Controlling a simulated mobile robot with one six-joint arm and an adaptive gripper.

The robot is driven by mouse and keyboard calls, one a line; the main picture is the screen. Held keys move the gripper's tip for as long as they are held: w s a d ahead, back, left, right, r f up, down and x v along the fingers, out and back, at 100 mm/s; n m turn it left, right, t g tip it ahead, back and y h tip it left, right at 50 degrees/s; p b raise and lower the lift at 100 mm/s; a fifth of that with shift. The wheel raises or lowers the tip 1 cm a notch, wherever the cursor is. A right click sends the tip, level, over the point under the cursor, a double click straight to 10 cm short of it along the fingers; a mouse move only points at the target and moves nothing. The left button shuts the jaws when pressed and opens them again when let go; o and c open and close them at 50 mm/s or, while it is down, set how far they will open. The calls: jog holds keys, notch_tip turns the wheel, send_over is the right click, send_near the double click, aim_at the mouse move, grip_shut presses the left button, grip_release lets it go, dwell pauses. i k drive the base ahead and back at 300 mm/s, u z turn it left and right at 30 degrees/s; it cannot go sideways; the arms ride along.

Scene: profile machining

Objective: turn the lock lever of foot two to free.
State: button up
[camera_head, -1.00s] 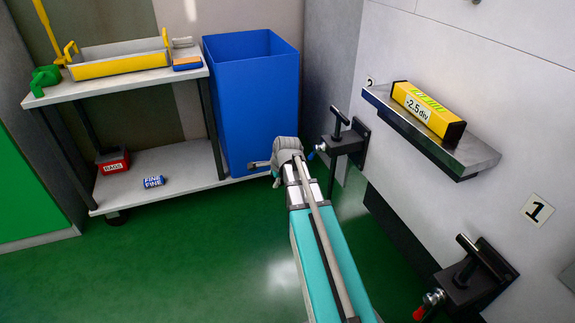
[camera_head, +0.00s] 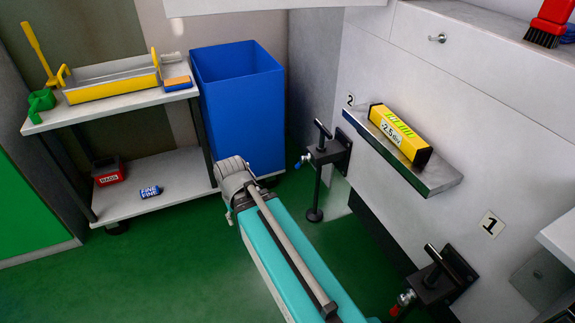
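Foot two is a black bracket (camera_head: 331,154) on the grey machine side by the number 2 plate (camera_head: 350,100). A black T-handle (camera_head: 322,129) stands on top, and a rod with a round pad (camera_head: 315,214) reaches down towards the floor. A small blue-tipped lever (camera_head: 304,160) sticks out at its left side; which lock position it is in, I cannot tell. The grey end of my arm with my gripper (camera_head: 232,190) is left of foot two, apart from it in the picture. The fingers are mostly hidden behind the wrist.
Foot one (camera_head: 436,283), with a red-tipped lever (camera_head: 406,298), is at lower right by the number 1 plate (camera_head: 490,224). A shelf (camera_head: 438,183) carrying a yellow level (camera_head: 400,134) juts out above. A blue bin (camera_head: 238,100) and a cart (camera_head: 165,187) stand behind.

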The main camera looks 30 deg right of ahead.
aim_at(303, 159)
jog(key=z, duration=0.8)
jog(key=k, duration=0.35)
jog(key=z, duration=0.05)
jog(key=i, duration=0.5)
